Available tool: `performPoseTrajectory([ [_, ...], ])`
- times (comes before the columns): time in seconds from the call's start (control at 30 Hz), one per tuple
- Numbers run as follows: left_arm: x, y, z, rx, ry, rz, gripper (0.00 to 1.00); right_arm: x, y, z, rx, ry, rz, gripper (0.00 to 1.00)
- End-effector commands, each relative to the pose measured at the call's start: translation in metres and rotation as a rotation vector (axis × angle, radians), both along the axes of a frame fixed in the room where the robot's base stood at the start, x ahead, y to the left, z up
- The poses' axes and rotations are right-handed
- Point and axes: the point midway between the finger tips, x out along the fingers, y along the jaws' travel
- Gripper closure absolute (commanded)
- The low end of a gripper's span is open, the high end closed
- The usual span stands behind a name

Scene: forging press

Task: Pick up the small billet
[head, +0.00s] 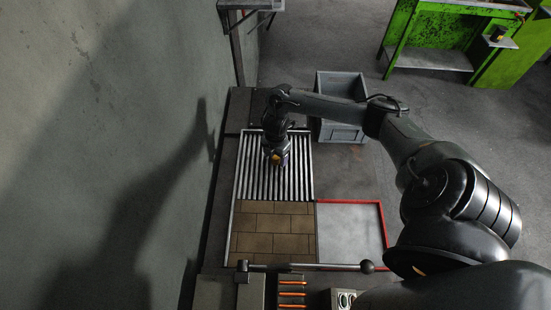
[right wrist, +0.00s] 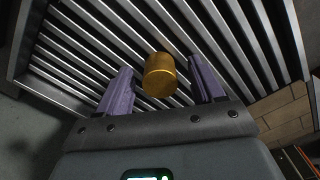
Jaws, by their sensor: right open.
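The small billet (right wrist: 160,75) is a short golden cylinder at the slatted metal rack (right wrist: 245,50). In the right wrist view it shows between the two purple fingers of my right gripper (right wrist: 161,68), with a visible gap on each side. The gripper is open and reaches toward the billet. In the head view my right gripper (head: 277,156) is low over the slatted rack (head: 300,180); the billet is largely hidden there by the gripper. My left gripper is not in view.
Brown brick tiles (head: 272,222) adjoin the rack, beside a red-edged pale plate (head: 348,230). A grey crate (head: 340,132) stands to the right of the rack. A bar with a round knob (head: 367,266) crosses the near side. A green machine (head: 440,35) stands farther back.

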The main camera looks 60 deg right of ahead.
Motion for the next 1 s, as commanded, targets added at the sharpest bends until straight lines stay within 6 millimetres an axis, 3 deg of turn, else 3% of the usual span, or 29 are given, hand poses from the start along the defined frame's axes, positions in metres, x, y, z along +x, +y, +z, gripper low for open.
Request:
performPoseTrajectory([
  [0.07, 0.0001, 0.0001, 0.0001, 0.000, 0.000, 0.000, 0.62, -0.0001, 0.0001, 0.0000, 0.000, 0.000, 0.000, 0.36],
  [0.5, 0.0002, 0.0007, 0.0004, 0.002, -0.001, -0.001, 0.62, 0.0000, 0.0002, 0.0003, 0.000, 0.000, 0.000, 1.00],
  [1.0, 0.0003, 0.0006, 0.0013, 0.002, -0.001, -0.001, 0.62, 0.0012, 0.0000, 0.0084, 0.001, -0.003, 0.002, 1.00],
])
